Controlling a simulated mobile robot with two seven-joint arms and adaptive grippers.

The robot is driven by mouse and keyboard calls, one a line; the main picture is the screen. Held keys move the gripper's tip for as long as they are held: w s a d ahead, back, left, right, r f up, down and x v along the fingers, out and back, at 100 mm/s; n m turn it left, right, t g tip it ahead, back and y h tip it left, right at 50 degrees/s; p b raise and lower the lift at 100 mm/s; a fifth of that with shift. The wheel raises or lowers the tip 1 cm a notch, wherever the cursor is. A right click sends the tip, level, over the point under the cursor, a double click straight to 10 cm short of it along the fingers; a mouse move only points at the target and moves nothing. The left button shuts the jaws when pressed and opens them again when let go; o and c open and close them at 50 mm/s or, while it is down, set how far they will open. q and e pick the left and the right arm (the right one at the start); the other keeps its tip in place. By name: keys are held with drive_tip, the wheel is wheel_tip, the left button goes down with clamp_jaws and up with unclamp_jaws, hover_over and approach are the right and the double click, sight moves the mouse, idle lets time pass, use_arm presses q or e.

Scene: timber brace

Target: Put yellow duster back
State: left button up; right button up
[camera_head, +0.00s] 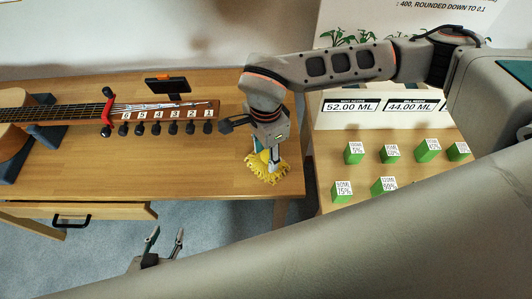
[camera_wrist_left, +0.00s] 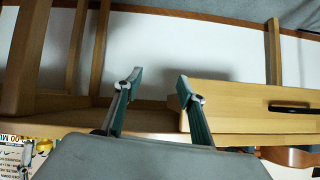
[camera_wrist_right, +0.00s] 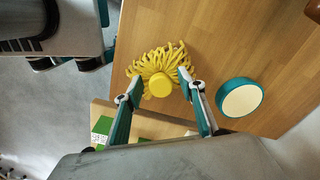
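The yellow duster (camera_head: 268,168) lies on the wooden table near its right front corner, its strands spread out. In the right wrist view the duster (camera_wrist_right: 145,68) shows a round yellow knob in its middle, between my right fingers. My right gripper (camera_head: 267,158) points down over the duster; in the right wrist view (camera_wrist_right: 160,87) its fingers are apart, with gaps to the knob on both sides. My left gripper (camera_head: 165,238) is open and empty in front of the table; in the left wrist view (camera_wrist_left: 160,78) nothing is between its fingers.
A teal-rimmed round cream disc (camera_wrist_right: 240,97) lies beside the duster. A guitar (camera_head: 60,115) rests at the table's left, with a small dark screen (camera_head: 166,85) behind. An open drawer (camera_head: 85,210) juts from the table front. Green labelled cubes (camera_head: 390,153) stand on the right table.

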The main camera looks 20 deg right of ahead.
sight(266, 155)
wheel_tip(266, 155, up, 12)
drive_tip(key=shift+f, duration=0.15)
idle(0.6)
drive_tip(key=shift+s, duration=0.1)
